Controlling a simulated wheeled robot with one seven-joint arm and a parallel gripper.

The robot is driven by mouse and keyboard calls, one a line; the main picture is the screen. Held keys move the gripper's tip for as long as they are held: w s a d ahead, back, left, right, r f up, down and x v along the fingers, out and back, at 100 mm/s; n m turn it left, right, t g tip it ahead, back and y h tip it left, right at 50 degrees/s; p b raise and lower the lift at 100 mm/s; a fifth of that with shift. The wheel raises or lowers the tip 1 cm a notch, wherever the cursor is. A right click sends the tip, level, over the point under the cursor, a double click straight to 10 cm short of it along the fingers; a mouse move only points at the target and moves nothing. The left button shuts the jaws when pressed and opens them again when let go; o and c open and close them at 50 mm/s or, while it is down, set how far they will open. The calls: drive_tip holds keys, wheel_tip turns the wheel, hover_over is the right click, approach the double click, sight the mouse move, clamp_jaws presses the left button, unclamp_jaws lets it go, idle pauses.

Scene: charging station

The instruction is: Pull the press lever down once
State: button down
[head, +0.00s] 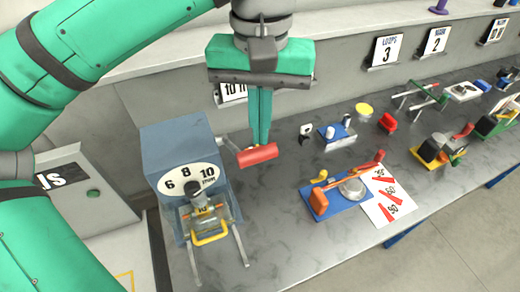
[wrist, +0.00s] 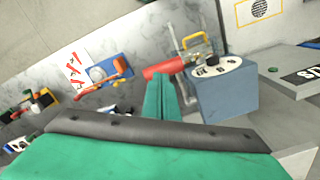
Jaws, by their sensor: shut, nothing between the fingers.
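The press is a blue-grey box (head: 165,143) with a white dial marked 6, 8 and 10. Its lever arm leaves the right side and ends in a red grip (head: 257,155). My gripper (head: 261,143) points down with its fingers together and empty, tips at the red grip's upper back edge. I cannot tell whether they touch it. In the wrist view, the red grip (wrist: 163,70) shows just beyond the fingertips (wrist: 160,80), and the blue box (wrist: 220,95) stands to the right.
A metal frame with a yellow handle (head: 211,234) stands before the press. To the right lie a blue board (head: 336,204) with an orange-handled device, a white card (head: 388,195) and several small tools. Bare grey tabletop (head: 275,215) lies between press and board. A wall rises behind.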

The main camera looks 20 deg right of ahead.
drive_tip(key=shift+d+r, duration=0.1)
drive_tip(key=shift+r, duration=0.85)
drive_tip(key=shift+s+a+r, duration=0.1)
drive_tip(key=shift+a+r, duration=0.1)
drive_tip(key=shift+r, duration=0.7)
drive_tip(key=shift+d, duration=0.1)
